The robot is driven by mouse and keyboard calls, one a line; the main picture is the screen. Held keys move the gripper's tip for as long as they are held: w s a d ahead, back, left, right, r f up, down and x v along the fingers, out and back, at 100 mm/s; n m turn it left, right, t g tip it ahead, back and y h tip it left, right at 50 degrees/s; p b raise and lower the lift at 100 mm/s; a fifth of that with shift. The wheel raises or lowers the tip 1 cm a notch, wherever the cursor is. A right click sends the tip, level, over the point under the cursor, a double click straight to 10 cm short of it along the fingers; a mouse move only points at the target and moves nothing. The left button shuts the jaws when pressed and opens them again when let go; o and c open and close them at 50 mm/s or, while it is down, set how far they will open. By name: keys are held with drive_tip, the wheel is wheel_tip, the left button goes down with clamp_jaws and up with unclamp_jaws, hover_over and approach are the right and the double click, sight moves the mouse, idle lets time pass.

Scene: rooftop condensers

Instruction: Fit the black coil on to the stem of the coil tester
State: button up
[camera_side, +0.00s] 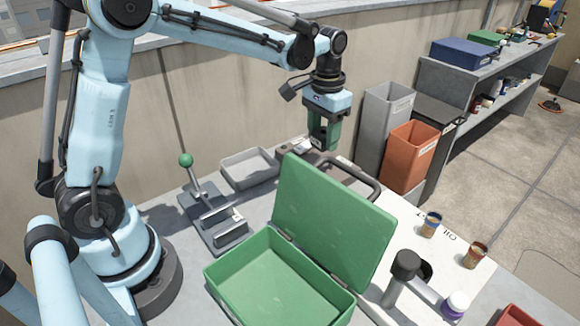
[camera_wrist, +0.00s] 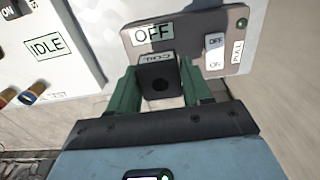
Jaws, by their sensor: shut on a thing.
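My gripper (camera_side: 323,140) hangs behind the raised lid of the green case in the side view. The coil is in front of a grey panel (camera_wrist: 190,28) with an OFF window and an OFF/ON switch. A white panel with an IDLE window (camera_wrist: 45,46) lies left of it. I see no stem; whether the coil touches the panel, I cannot tell.
The open green case (camera_side: 262,283) and its upright lid (camera_side: 330,222) hide part of the bench. Two small cups (camera_side: 431,225) stand on the white surface right of it. A green-knobbed lever fixture (camera_side: 210,218) and a grey tray (camera_side: 249,168) are left. Grey and orange bins (camera_side: 408,155) stand behind.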

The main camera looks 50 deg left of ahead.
drive_tip(key=shift+w+d+f, duration=0.1)
drive_tip(key=shift+w+d, duration=0.1)
drive_tip(key=shift+w, duration=0.3)
drive_tip(key=shift+w+d+f, duration=0.1)
drive_tip(key=shift+w+d, duration=0.1)
drive_tip(key=shift+w, duration=0.3)
drive_tip(key=shift+w+d+f, duration=0.1)
drive_tip(key=shift+w+f, duration=0.1)
drive_tip(key=shift+f, duration=1.8)
drive_tip(key=shift+f, duration=1.3)
drive_tip(key=o, duration=1.3)
wheel_tip(320, 180, up, 12)
drive_tip(key=shift+r, duration=0.1)
